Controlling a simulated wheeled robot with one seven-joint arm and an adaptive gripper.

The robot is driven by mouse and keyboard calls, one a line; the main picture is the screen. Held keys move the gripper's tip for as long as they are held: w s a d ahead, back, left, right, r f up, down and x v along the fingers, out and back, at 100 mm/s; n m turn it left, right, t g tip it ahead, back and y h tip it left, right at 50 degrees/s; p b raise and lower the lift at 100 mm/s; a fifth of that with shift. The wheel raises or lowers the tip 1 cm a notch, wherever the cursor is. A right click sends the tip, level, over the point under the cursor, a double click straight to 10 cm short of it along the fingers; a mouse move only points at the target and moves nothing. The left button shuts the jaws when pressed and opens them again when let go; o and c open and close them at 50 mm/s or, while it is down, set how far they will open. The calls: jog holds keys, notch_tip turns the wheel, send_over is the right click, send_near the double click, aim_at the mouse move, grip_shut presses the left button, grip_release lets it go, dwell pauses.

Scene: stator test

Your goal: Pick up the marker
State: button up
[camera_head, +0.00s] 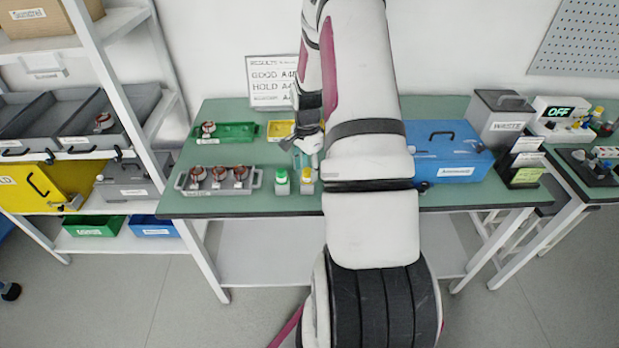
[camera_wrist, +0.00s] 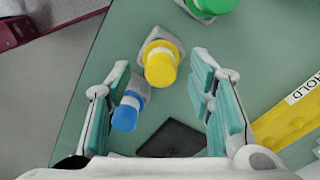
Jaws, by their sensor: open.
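Three short, white-bodied capped markers stand on the green table in the wrist view. The yellow-capped marker (camera_wrist: 160,63) is at the centre, between and just past the fingertips. The blue-capped marker (camera_wrist: 129,110) is close to the left finger; I cannot tell if they touch. The green-capped marker (camera_wrist: 213,5) is cut off at the top edge. In the head view the green-capped marker (camera_head: 281,182) and yellow-capped marker (camera_head: 306,182) stand near the table's front, and the blue one is hidden by my arm. My gripper (camera_wrist: 162,82) is open and empty, pointing down over them.
A grey tray with copper stators (camera_head: 217,190) stands left on the table (camera_head: 190,208). A green bin (camera_head: 227,132) and yellow bin (camera_head: 277,129) are behind. A blue case (camera_head: 447,160) is right. A dark square (camera_wrist: 172,140) lies near the blue marker.

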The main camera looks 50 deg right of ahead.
jog(key=shift+f, duration=0.6)
grip_shut()
